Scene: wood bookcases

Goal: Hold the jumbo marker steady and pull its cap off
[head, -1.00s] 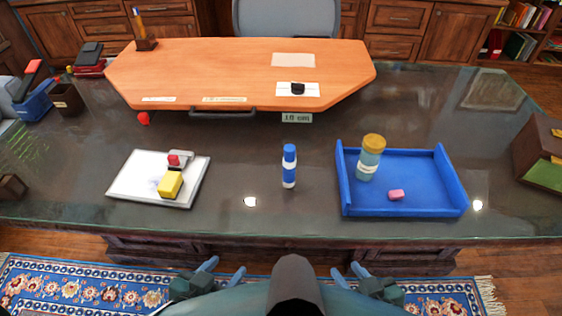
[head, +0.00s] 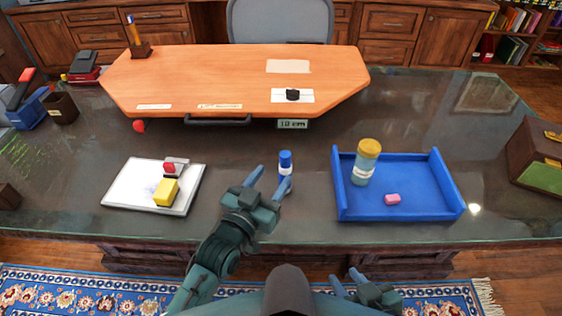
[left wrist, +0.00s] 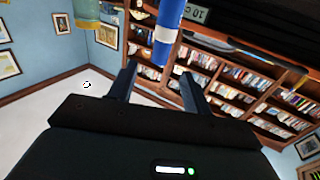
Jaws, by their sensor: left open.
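The jumbo marker (head: 285,163) stands upright on the dark glass desktop, left of the blue tray. It is blue with a white band, and my left gripper hides part of its lower end in the head view. My left gripper (head: 271,178) is open and empty, close to the marker on its near left side. In the left wrist view, the marker (left wrist: 169,30) shows beyond the gap between the two open fingers (left wrist: 158,74); I cannot tell whether they touch. My right gripper (head: 346,278) is open and empty below the desk's front edge.
The blue tray (head: 448,190) holds a jar (head: 365,166) with a yellow lid and a pink eraser (head: 392,199). A white board (head: 128,190) with a yellow block (head: 166,192) lies left. The raised orange board (head: 220,75) is behind. The desk around the marker is clear.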

